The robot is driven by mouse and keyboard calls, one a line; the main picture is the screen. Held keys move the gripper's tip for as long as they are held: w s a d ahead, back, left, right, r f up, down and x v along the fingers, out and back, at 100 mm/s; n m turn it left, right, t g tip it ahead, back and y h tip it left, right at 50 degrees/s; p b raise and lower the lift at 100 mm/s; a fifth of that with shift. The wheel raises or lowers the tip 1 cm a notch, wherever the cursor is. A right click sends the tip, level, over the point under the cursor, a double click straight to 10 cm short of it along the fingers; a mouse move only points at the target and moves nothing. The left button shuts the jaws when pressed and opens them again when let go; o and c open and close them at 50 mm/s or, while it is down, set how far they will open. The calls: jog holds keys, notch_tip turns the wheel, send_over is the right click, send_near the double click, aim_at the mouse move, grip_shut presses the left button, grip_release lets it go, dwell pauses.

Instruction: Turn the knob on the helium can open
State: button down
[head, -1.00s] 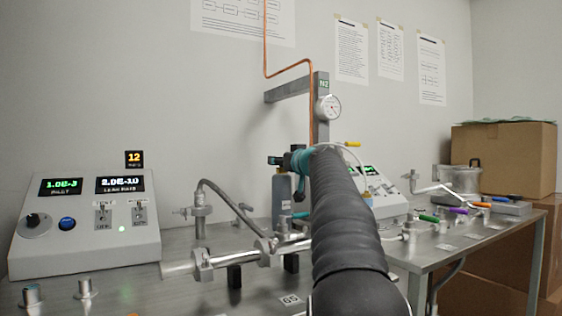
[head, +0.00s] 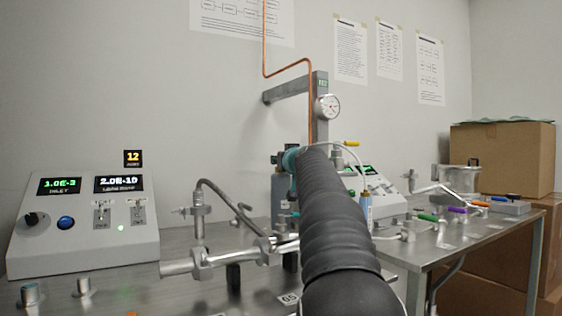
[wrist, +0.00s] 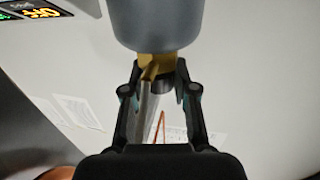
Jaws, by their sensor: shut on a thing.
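The helium can is a grey-blue cylinder with a brass neck. Its body (wrist: 156,24) fills the top middle of the wrist view, which looks upside down. In the head view the can (head: 281,197) stands upright on the bench, partly behind my arm. My gripper (wrist: 159,74) has its two dark fingers on either side of the brass valve (wrist: 154,64), shut on the knob there. The knob itself is mostly hidden between the fingertips. In the head view my arm hides most of the gripper.
A steel pipe assembly (head: 212,261) lies in front of the can. A control box (head: 85,225) stands at left. A small blue-and-white bottle (head: 365,207) and a second display box (head: 388,197) are right of my arm. A post with a gauge (head: 328,107) rises behind.

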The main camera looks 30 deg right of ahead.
jog(key=c, duration=0.9)
grip_release()
jog(key=shift+s, duration=0.15)
jog(key=v, duration=1.1)
jog(key=shift+s, duration=0.35)
